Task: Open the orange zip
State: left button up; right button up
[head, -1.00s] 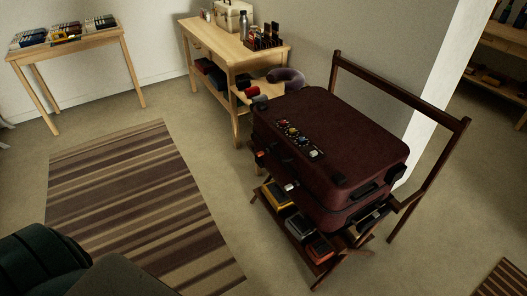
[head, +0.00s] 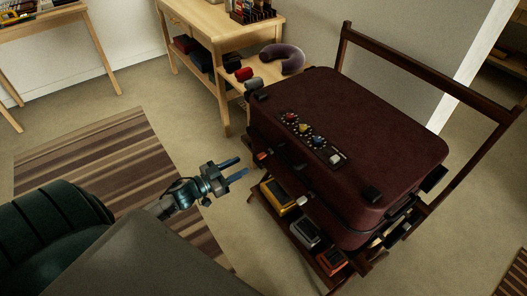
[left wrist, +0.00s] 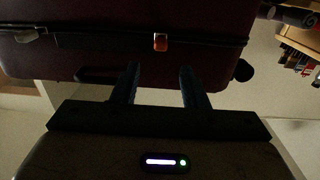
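The dark red suitcase (head: 350,130) lies closed and flat on a dark wooden rack. A small orange zip pull (head: 262,155) sits on the seam of its near side, toward the left end. In the left wrist view the orange pull (left wrist: 160,41) hangs on the dark zip line. A pale zip pull (head: 301,200) sits further right along the same side; it also shows in the left wrist view (left wrist: 28,35). My left gripper (head: 238,168) is open and empty, apart from the suitcase, with its fingers pointing toward the orange pull. My right gripper is not in view.
The rack (head: 440,80) has a raised back rail. Yellow, grey and orange-red cases lie on its lower shelf. Several small coloured items sit on the suitcase lid. A wooden table (head: 205,40) with a purple neck pillow (head: 283,60) stands behind. A striped rug (head: 90,160) lies left.

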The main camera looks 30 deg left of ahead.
aim_at(257, 157)
pick_arm(q)
jog(key=p+x, duration=0.1)
jog(key=x, duration=0.7)
jog(key=shift+w, duration=0.2)
jog(key=shift+x, duration=0.85)
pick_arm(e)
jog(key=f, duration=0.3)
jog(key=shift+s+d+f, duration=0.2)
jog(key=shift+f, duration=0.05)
pick_arm(q)
grip_shut()
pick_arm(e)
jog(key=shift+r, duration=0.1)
